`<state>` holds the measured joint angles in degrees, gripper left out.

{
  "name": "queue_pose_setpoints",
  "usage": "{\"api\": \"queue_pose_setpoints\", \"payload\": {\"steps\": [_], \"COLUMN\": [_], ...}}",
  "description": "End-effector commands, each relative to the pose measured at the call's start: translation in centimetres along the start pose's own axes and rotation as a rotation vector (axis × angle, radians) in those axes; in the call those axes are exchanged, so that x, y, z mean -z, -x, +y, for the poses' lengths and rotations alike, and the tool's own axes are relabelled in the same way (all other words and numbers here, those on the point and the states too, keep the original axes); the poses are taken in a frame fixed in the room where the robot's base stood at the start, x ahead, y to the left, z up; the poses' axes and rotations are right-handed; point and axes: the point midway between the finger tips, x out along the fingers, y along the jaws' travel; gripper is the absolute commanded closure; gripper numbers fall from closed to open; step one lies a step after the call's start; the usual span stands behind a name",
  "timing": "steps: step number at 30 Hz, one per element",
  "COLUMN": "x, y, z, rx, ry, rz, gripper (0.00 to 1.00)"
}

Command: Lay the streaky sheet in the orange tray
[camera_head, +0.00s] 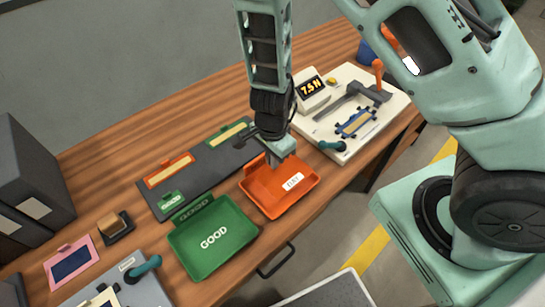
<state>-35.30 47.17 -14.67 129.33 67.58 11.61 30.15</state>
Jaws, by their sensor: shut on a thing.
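The orange tray (266,198) lies on the wooden bench near its front edge, with a small white label inside that is too blurred to read. My gripper (283,154) points down over the tray's back part. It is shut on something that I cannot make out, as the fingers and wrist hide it. I cannot tell whether it touches the tray. I cannot pick out a streaky sheet for sure.
A green tray (212,260) marked GOOD sits left of the orange one. A dark board (203,169) with framed pieces lies behind. A white tester plate (343,145) with a display stands right. A pink-framed piece (72,263) and grey boxes (30,165) are left.

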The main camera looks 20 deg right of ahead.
Motion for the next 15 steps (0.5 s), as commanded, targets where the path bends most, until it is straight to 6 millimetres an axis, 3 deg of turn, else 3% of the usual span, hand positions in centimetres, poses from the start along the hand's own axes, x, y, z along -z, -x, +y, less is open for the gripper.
{"api": "queue_pose_setpoints", "payload": {"steps": [1, 15], "x": [0.0, 0.0], "y": [-1.1, -6.3], "z": [0.0, 0.0], "rx": [0.0, 0.0], "ry": [0.001, 0.001], "rz": [0.0, -0.001], "gripper": [1.0, 1.0]}}
